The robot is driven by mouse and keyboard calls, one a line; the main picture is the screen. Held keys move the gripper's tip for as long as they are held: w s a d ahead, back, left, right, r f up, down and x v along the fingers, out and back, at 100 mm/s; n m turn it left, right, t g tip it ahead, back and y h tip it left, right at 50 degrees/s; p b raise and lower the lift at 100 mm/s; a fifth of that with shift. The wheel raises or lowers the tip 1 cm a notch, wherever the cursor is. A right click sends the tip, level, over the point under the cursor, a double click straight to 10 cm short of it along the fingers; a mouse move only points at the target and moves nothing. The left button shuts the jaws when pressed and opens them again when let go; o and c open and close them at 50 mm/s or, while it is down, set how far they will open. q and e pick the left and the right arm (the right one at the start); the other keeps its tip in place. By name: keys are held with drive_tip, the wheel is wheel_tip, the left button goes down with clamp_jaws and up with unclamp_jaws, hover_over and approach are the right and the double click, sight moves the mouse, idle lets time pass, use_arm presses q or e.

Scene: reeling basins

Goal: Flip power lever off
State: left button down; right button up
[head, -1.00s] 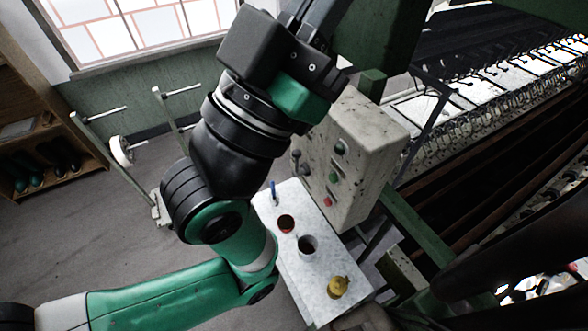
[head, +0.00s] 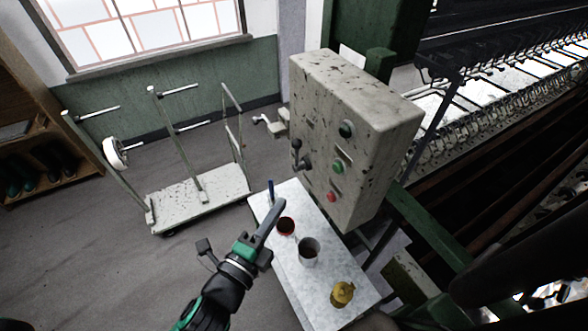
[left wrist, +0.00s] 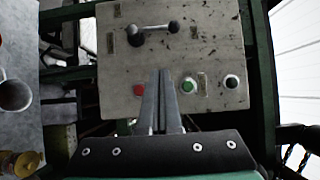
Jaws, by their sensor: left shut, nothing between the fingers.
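The power lever (head: 302,160) is a dark lever with a round knob on the front of a worn grey control box (head: 365,120). In the left wrist view the lever (left wrist: 155,30) lies across the upper part of the box face, beyond the fingertips. My left gripper (head: 279,204) is shut and empty, with its fingers pointing up toward the box. In the left wrist view the gripper's fingers (left wrist: 162,73) reach over the lower box face, apart from the lever in the picture. My right gripper is not in view.
A red button (head: 331,197), a green button (head: 338,167) and a dark green knob (head: 346,129) sit beside the lever. A cart (head: 190,195) stands left.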

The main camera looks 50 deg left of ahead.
sight(295, 164)
use_arm(q)
drive_tip(key=shift+w, duration=0.15)
drive_tip(key=s+a+p+x, duration=0.1)
drive_tip(key=a+p+x, duration=0.1)
drive_tip(key=x, duration=1)
drive_tip(key=shift+w+a+p, duration=0.2)
drive_tip(key=shift+a+p, duration=0.25)
drive_tip(key=shift+p, duration=0.15)
drive_tip(key=shift+w, duration=0.1)
